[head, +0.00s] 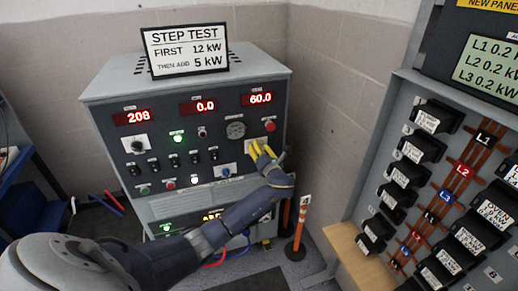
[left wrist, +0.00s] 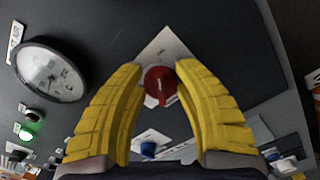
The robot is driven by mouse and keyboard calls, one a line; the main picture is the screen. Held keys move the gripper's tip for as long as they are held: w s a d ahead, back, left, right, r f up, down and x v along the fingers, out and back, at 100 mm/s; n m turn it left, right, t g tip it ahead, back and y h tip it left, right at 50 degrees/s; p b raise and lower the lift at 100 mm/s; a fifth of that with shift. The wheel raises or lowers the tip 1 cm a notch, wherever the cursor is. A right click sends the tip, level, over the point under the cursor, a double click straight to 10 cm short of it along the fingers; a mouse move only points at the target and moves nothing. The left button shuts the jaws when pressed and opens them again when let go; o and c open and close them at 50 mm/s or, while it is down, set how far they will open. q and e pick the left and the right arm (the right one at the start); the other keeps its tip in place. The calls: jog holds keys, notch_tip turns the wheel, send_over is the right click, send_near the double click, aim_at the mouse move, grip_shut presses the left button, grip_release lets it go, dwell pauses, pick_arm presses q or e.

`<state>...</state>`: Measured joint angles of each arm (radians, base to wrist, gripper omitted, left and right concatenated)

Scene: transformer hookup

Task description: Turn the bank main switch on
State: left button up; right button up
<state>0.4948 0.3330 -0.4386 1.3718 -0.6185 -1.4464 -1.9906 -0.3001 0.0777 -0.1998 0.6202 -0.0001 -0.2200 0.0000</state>
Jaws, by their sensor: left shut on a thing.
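The grey load bank cabinet (head: 222,112) stands against the wall, with lit displays reading 208, 0.0 and 60.0. My left gripper (head: 255,149), with yellow fingers, is at the right part of its front panel. In the left wrist view a red rotary knob (left wrist: 160,86) on a pale tilted plate (left wrist: 172,45) sits between the fingertips of my left gripper (left wrist: 160,75). The gripper is shut on this knob, which appears to be the main switch. The fingers cover the knob in the head view, and its setting cannot be read. My right gripper is out of view.
A round gauge (head: 236,130) and a red button (head: 269,125) are close to the left gripper. A STEP TEST sign (head: 186,50) stands on the cabinet. A breaker panel (head: 440,180) is at right, and an orange-striped post (head: 299,232) stands between them.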

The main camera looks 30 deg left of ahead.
pick_arm(q)
jog(key=shift+w+r+m, duration=0.1)
jog(key=shift+m, duration=0.6)
jog(key=o, duration=1.1)
jog(key=v, duration=1.2)
